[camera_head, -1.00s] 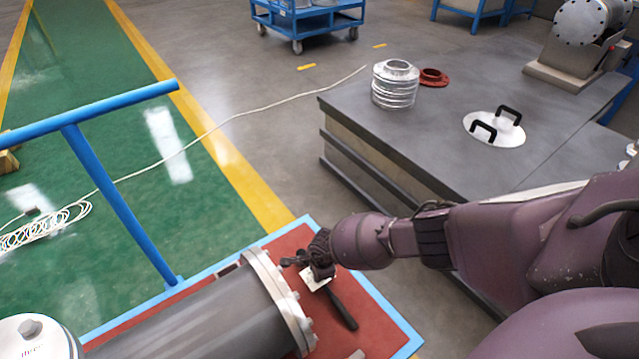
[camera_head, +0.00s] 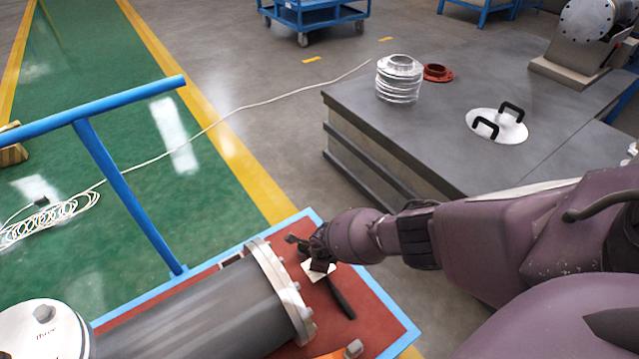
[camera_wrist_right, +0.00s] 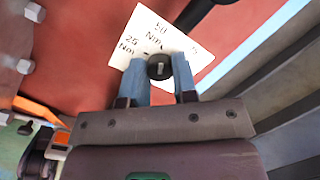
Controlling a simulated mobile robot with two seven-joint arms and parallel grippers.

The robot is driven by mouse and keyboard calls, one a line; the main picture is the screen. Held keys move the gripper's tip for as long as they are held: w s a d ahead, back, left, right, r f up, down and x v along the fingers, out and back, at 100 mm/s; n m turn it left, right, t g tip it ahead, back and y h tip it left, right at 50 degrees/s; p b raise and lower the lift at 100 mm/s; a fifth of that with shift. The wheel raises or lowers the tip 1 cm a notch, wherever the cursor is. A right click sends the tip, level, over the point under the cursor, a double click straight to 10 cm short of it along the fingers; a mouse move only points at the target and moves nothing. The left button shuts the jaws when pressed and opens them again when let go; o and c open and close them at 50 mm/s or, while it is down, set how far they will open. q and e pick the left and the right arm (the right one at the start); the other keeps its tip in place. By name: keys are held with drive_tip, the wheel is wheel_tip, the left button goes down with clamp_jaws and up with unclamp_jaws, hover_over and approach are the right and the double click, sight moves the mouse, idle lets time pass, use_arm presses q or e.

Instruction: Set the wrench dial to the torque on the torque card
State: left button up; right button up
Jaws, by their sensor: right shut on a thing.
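The wrench has a black handle (camera_head: 341,298) and lies on the red table top beside the flanged grey shell (camera_head: 200,318). Its white dial plate (camera_head: 316,271) also shows in the right wrist view (camera_wrist_right: 140,38), with "50 Nm" and "25 Nm" legible and another mark partly covered. My right gripper (camera_head: 318,250) is at the plate. In the right wrist view its blue fingers (camera_wrist_right: 161,82) are shut on the small dark dial knob (camera_wrist_right: 159,66), which has a pale line on it. I cannot make out a separate torque card. My left gripper is out of view.
The shell's bolted flange (camera_head: 283,291) stands close left of my right gripper. An orange item (camera_head: 338,353) is cut off at the bottom edge. A blue rail (camera_head: 118,190) rises at the left. A grey bench (camera_head: 440,140) stands at the right, behind my right arm.

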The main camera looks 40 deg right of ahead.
drive_tip(key=o, duration=0.9)
drive_tip(key=shift+r+p, duration=0.3)
drive_tip(key=shift+r, duration=0.25)
use_arm(q)
drive_tip(key=p, duration=0.2)
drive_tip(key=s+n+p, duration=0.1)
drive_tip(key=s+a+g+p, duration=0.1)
drive_tip(key=p, duration=0.1)
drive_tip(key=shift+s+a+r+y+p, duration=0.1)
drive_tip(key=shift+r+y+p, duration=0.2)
use_arm(e)
drive_tip(key=r, duration=0.3)
drive_tip(key=s+r, duration=0.1)
drive_tip(key=r, duration=0.2)
drive_tip(key=s+r, duration=0.1)
drive_tip(key=r, duration=0.2)
drive_tip(key=shift+d+r, duration=0.1)
drive_tip(key=shift+r, duration=0.1)
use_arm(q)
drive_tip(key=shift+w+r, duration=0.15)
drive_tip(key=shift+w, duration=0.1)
use_arm(e)
drive_tip(key=shift+w, duration=0.1)
